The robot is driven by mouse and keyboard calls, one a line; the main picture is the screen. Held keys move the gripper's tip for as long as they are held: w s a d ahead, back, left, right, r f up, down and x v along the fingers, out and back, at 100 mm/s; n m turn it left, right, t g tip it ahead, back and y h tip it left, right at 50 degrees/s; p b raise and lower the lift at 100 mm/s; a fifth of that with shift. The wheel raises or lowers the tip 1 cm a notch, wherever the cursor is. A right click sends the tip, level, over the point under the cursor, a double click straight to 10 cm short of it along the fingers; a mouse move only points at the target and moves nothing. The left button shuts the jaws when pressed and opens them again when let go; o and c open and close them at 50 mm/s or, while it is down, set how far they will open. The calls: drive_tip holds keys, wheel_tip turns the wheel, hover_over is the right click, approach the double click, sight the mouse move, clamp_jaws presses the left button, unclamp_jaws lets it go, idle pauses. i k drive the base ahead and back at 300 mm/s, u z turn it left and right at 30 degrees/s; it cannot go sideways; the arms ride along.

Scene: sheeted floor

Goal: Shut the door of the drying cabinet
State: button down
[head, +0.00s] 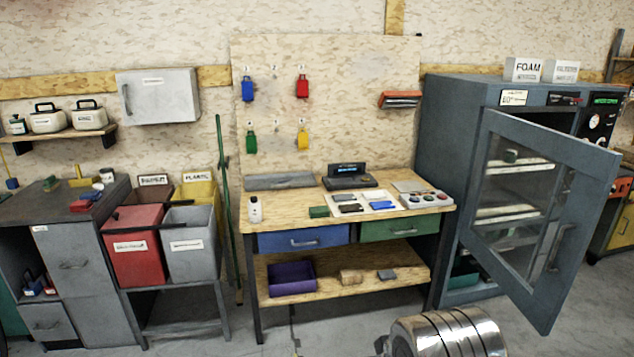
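The drying cabinet (447,115) is a tall blue-grey box against the wall at the right. Its door (590,158) has a grey frame around a glass pane and stands open, swung out towards me. The hinge side appears to be the left edge, and the free edge is at the right, nearer me. A bar handle (561,247) sits near that free edge. Pale shelves (512,211) show through the glass. My gripper is not in view; a shiny banded metal cylinder at the bottom is probably part of my arm.
A wooden workbench (440,224) with drawers stands left of the cabinet. Several bins, including a red one (133,258), stand further left. White boxes labelled FOAM (522,69) and another name top the cabinet. Grey floor (590,325) shows right of the door.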

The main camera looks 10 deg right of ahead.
sight(597, 166)
drive_tip(key=i, duration=1.5)
drive_tip(key=z, duration=1.9)
drive_tip(key=i, duration=0.4)
drive_tip(key=u, duration=0.3)
